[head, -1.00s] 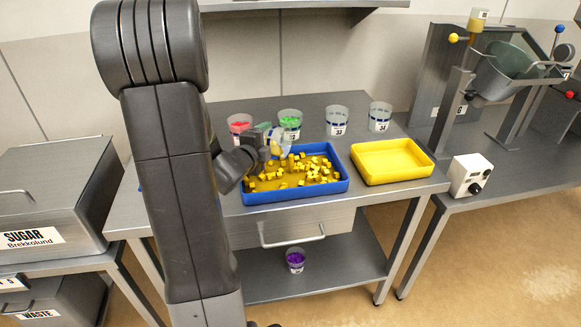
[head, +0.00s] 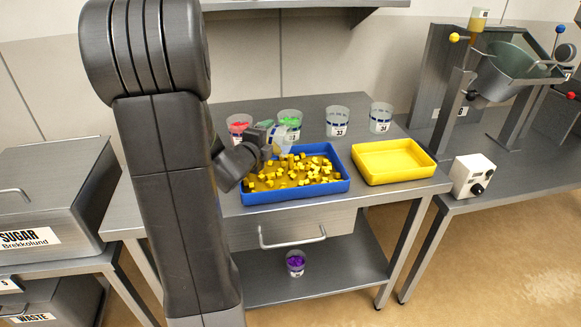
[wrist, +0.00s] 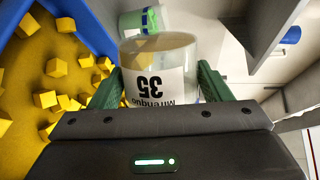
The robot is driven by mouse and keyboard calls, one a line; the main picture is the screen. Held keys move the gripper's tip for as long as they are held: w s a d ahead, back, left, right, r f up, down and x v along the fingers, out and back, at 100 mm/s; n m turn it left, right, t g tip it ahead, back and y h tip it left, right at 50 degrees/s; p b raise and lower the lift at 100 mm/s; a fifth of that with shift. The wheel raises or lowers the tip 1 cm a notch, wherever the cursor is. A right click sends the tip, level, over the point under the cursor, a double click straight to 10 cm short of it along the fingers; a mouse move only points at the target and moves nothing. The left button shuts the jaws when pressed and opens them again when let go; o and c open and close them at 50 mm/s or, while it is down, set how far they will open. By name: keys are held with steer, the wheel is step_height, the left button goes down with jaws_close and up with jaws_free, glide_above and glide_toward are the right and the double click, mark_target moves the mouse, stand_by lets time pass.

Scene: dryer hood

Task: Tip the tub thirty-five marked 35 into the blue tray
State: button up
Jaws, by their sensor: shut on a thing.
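My gripper (wrist: 155,85) is shut on the clear tub thirty-five (wrist: 160,70), with the green jaws on either side of it. Its label "35" reads upside down in the wrist view. In the head view the tub (head: 284,141) is tilted above the back edge of the blue tray (head: 300,190), partly hidden by my gripper (head: 268,143). No cubes show inside it. The tray holds many scattered yellow cubes (head: 312,170) on an amber floor; they also show at the left of the wrist view (wrist: 57,67).
An empty yellow tray (head: 393,162) is at right. A purple-filled tub (head: 295,265) sits on the lower shelf.

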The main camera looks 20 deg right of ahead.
steer(key=shift+s+d+r+m+b, duration=0.45)
steer(key=shift+m+b, duration=0.45)
steer(key=shift+b, duration=1)
steer(key=shift+w+a+r+p, duration=0.1)
steer(key=shift+a+r+p, duration=0.2)
steer(key=shift+p, duration=0.65)
steer(key=shift+w+a+f+n+p, duration=0.15)
steer(key=shift+w+n+p, duration=0.1)
steer(key=shift+n+p, duration=0.65)
steer(key=shift+w+a+f+p, duration=0.2)
steer(key=shift+f+p, duration=0.15)
steer(key=shift+p, duration=0.55)
steer(key=shift+f+n, duration=0.3)
steer(key=shift+f, duration=0.1)
